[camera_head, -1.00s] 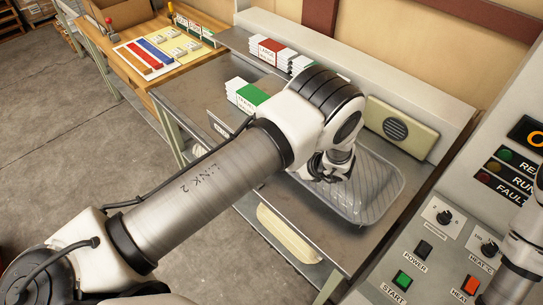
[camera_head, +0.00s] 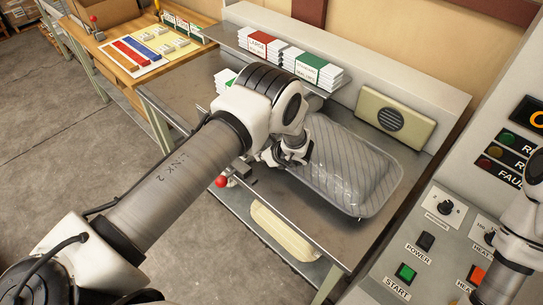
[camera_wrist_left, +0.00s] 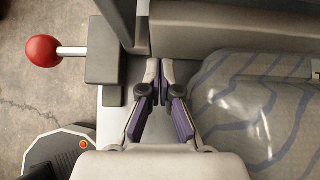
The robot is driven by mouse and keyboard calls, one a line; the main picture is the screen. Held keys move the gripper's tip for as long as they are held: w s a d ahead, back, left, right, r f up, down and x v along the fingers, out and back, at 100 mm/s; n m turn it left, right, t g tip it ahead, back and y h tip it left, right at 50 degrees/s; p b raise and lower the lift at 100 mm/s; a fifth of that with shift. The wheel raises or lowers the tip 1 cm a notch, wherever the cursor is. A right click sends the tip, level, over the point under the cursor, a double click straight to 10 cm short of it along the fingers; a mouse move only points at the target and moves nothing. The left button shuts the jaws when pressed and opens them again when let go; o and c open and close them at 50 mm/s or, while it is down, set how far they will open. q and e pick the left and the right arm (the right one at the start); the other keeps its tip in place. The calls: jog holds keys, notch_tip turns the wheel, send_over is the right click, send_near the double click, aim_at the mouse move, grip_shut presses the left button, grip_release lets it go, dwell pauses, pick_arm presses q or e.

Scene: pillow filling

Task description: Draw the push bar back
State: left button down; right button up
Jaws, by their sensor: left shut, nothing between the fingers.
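A grey bar (camera_wrist_left: 235,30) runs across the top right of the left wrist view; I cannot tell for sure that it is the push bar. A red ball knob (camera_wrist_left: 42,51) on a short rod joins a grey block (camera_wrist_left: 103,62) to the left of my fingers. The knob also shows in the head view (camera_head: 222,181). My left gripper (camera_wrist_left: 160,68) is shut and empty, its fingertips between the block and a clear striped pillow bag (camera_wrist_left: 245,110). In the head view my left gripper (camera_head: 285,155) is low beside the bag's left end. My right gripper is out of view.
The metal bench (camera_head: 285,215) has bare room in front of the bag. A control panel (camera_head: 425,255) stands at the right. Stacks of white cards (camera_head: 310,68) lie on a shelf behind. A wooden table (camera_head: 125,35) is at the back left.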

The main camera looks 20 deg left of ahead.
pick_arm(q)
jog(key=shift+w+a, duration=0.1)
jog(key=shift+a, duration=0.4)
jog(key=shift+w+a+f, duration=0.1)
jog(key=shift+a, duration=0.05)
jog(key=a+b, duration=0.1)
jog(key=w+a+b, duration=0.1)
jog(key=a, duration=0.1)
jog(key=shift+w+a+f+b, duration=0.1)
jog(key=shift+w+a+b, duration=0.05)
jog(key=shift+a+b, duration=0.15)
jog(key=shift+w+a, duration=0.15)
jog(key=shift+a, duration=0.3)
jog(key=shift+r, duration=0.25)
